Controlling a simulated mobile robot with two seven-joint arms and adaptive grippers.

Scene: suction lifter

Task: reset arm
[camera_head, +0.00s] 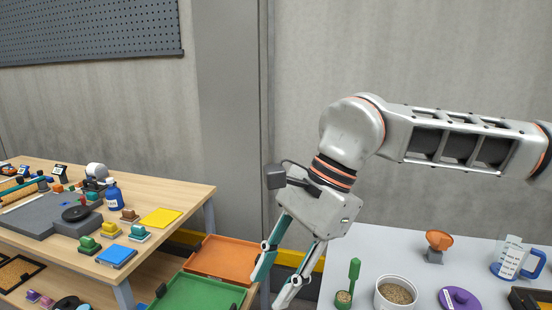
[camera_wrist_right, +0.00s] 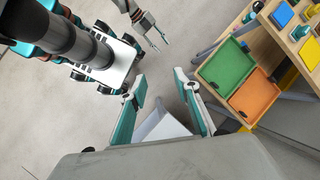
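My right arm (camera_head: 455,138) reaches in from the right in the head view, bent at the elbow, with its gripper hanging downward. My right gripper (camera_head: 265,293) is open and empty, its two teal and grey fingers spread, in front of the gap between the two tables. The right wrist view also shows these fingers (camera_wrist_right: 162,82) apart with nothing between them. My left gripper (camera_wrist_right: 163,45) shows only in the right wrist view, at the top; its fingertips look apart and empty. The head view does not show the left arm.
A wooden table (camera_head: 180,192) at left holds a blue bottle (camera_head: 113,195), colored blocks and a yellow plate (camera_head: 161,217). A grey table (camera_head: 375,262) at right holds a bowl (camera_head: 392,303) and a measuring jug (camera_head: 510,258).

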